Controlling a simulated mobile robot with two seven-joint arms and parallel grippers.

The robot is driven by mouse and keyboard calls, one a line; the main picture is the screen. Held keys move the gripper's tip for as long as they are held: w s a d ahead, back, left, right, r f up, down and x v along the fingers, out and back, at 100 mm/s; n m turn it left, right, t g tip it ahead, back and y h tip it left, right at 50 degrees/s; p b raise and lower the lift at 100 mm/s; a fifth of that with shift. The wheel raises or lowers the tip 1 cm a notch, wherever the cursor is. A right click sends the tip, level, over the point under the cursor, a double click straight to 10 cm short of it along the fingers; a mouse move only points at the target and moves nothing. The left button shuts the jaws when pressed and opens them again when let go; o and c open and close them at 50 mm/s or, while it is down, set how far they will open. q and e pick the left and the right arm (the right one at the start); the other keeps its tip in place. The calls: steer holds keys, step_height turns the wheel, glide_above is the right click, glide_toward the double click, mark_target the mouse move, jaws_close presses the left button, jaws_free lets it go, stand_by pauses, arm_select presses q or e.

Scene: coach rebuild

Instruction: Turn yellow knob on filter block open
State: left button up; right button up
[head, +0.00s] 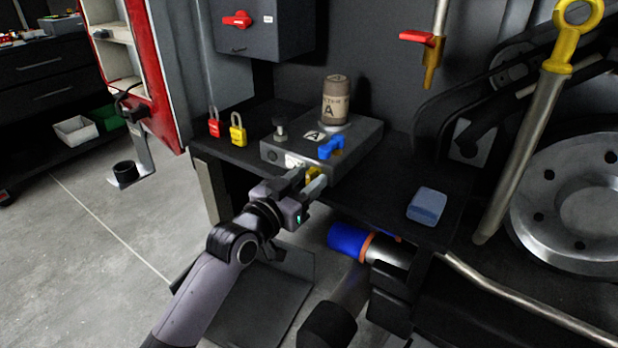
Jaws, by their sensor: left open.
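The filter block (350,155) is a grey box on a dark shelf, with a beige cylinder labelled A (336,100) on top. A yellow knob (313,173) is on its front face, partly hidden by my gripper. A blue handle (331,147) sits above and to the right of it. My left gripper (307,181) is open, its fingers reaching toward the front of the block around the yellow knob. I cannot tell whether they touch it.
A red padlock (214,123) and a yellow padlock (238,130) stand left of the block. A blue sponge-like block (427,205) lies on the shelf (385,195) at right. A blue cylinder (347,240) is below the shelf. A metal bar (517,150) leans at right.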

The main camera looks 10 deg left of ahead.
arm_select(q)
jaws_close()
steer(key=m+p, duration=0.2)
steer(key=m, duration=0.2)
steer(key=shift+m, duration=1)
steer(key=shift+m+p, duration=0.65)
steer(key=shift+m, duration=0.15)
steer(key=shift+m+p, duration=0.4)
steer(key=shift+m, duration=1.8)
